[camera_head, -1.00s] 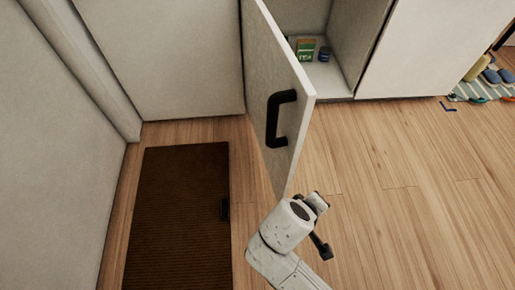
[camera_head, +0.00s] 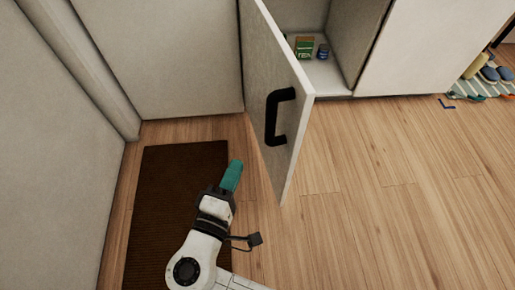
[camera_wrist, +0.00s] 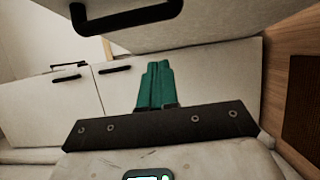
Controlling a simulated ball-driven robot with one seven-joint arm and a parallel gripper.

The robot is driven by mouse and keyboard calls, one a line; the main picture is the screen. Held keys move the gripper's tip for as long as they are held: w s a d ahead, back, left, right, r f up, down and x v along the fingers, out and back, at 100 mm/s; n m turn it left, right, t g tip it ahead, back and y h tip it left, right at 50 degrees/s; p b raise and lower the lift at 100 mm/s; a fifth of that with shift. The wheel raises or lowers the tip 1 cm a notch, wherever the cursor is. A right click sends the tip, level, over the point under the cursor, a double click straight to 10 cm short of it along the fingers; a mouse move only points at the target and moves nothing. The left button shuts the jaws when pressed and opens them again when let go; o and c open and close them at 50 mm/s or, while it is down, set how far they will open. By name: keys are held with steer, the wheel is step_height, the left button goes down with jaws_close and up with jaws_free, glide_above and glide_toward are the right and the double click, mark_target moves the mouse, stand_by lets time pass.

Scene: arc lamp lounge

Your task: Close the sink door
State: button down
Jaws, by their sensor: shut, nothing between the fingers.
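The sink door (camera_head: 268,75) is a pale cabinet door that stands wide open, swung out from the cabinet toward me. Its black handle (camera_head: 277,118) is on the side facing left. In the wrist view the door (camera_wrist: 205,18) is at the top, with its handle (camera_wrist: 125,15) near the top edge. My gripper (camera_head: 234,168) has teal fingers, shut and empty, left of the door's lower part and apart from it. The fingers also show together in the wrist view (camera_wrist: 157,80), pointing toward the cabinet fronts.
The open cabinet (camera_head: 325,75) holds a green box (camera_head: 304,46) and a small blue can (camera_head: 323,52). A dark brown mat (camera_head: 170,210) lies on the floor at left. Slippers (camera_head: 488,74) rest on a striped mat at far right.

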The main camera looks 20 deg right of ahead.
steer(key=w+d+b, duration=0.2)
steer(key=w+d, duration=0.1)
steer(key=d, duration=0.4)
steer(key=shift+w, duration=0.35)
steer(key=shift+d, duration=0.1)
